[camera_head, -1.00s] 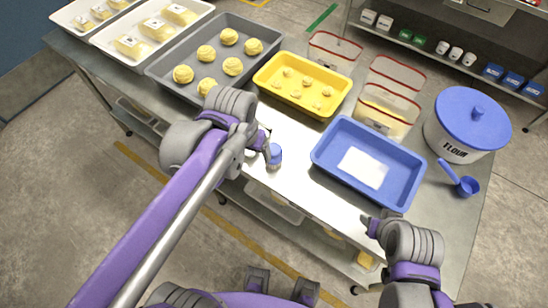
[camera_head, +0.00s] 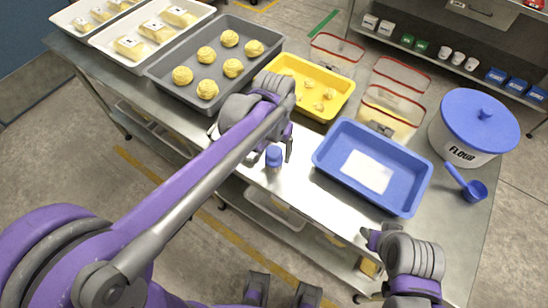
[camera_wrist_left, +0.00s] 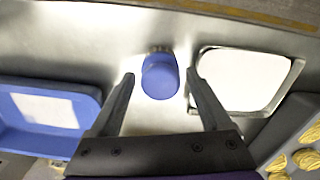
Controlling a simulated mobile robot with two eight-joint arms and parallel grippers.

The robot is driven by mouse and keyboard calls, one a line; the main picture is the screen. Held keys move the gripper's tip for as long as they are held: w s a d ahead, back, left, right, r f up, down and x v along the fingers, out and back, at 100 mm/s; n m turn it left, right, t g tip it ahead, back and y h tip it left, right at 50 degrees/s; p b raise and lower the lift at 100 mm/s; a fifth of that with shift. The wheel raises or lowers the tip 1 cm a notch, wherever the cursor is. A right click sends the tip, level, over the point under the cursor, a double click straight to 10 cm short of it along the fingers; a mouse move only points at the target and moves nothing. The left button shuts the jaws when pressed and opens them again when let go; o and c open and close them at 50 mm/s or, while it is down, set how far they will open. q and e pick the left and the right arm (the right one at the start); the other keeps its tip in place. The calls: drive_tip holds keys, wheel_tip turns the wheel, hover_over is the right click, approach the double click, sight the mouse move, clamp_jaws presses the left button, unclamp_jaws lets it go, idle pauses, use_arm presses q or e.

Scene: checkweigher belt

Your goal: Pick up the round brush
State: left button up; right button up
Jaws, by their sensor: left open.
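The round brush (camera_head: 273,159) stands near the front edge of the steel table, with a blue knob on top and a brownish band of bristles below. In the left wrist view it (camera_wrist_left: 160,76) appears between the two fingertips, with a gap on each side. My left gripper (camera_head: 280,143) is open and empty, close by the brush; the arm hides part of it in the head view. The left wrist view shows both fingers of this gripper (camera_wrist_left: 160,85) spread apart. My right gripper (camera_head: 371,239) is low at the table's front edge, and its jaw opening does not show clearly.
A blue tray (camera_head: 322,173) lies right of the brush and a yellow tray (camera_head: 345,97) behind. A grey tray of dough balls (camera_head: 160,75) is at the back left. A flour tub (camera_head: 470,125) and blue scoop (camera_head: 473,189) stand right.

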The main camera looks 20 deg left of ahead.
sight(274, 151)
use_arm(q)
wheel_tip(274, 151, down, 4)
drive_tip(key=shift+r, duration=0.1)
clamp_jaws()
wheel_tip(274, 151, up, 10)
drive_tip(key=shift+p, duration=0.3)
idle(0.5)
drive_tip(key=shift+c, duration=2.4)
unclamp_jaws()
drive_tip(key=c, duration=0.5)
